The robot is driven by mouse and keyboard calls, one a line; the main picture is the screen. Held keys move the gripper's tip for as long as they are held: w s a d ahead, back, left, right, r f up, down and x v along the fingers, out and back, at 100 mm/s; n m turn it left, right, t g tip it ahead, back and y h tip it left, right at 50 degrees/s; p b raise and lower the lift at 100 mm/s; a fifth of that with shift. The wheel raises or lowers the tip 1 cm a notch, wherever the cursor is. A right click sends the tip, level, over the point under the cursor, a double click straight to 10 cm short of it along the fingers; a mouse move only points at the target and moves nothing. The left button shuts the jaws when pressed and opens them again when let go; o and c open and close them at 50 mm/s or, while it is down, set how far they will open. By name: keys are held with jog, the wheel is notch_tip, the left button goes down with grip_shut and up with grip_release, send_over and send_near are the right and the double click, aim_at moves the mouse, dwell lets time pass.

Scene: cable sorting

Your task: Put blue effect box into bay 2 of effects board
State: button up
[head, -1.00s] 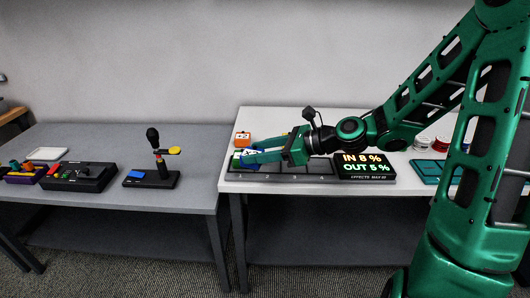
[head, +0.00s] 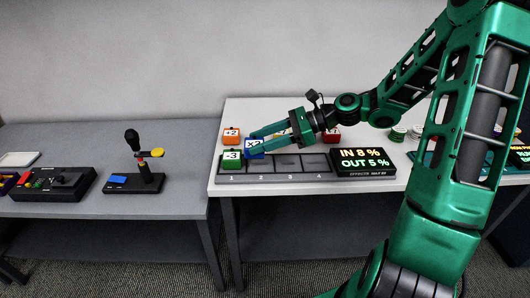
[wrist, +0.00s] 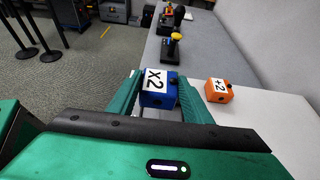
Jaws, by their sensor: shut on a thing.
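The blue effect box (head: 254,146), marked "X2", is between the fingers of my gripper (head: 252,144). In the wrist view the blue box (wrist: 158,91) sits between the two green fingers, which are shut on it. The effects board (head: 322,176) lies along the table's front edge with bays numbered 1 to 4. A green box (head: 232,159) marked "-3" stands in bay 1. The blue box is just right of the green box, over or behind bay 2 (head: 257,167); its exact height above the board is hard to tell. Bays 3 and 4 look empty.
An orange "+2" box (head: 232,135) stands behind the green box; a yellow box is partly hidden behind my gripper. A red box (head: 332,135) stands further right. The board's display (head: 362,159) reads "IN 8 % OUT 5 %". A grey table (head: 120,200) with a joystick is to the left.

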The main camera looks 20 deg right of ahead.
jog(key=shift+w+d+f, duration=0.35)
jog(key=shift+d+f, duration=0.05)
jog(key=shift+d, duration=0.15)
jog(key=shift+w+d+f, duration=0.3)
jog(key=shift+d+f, duration=0.05)
jog(key=shift+d, duration=0.15)
jog(key=shift+f, duration=2)
jog(key=o, duration=1.2)
jog(key=shift+f, duration=0.1)
jog(key=shift+c, duration=0.2)
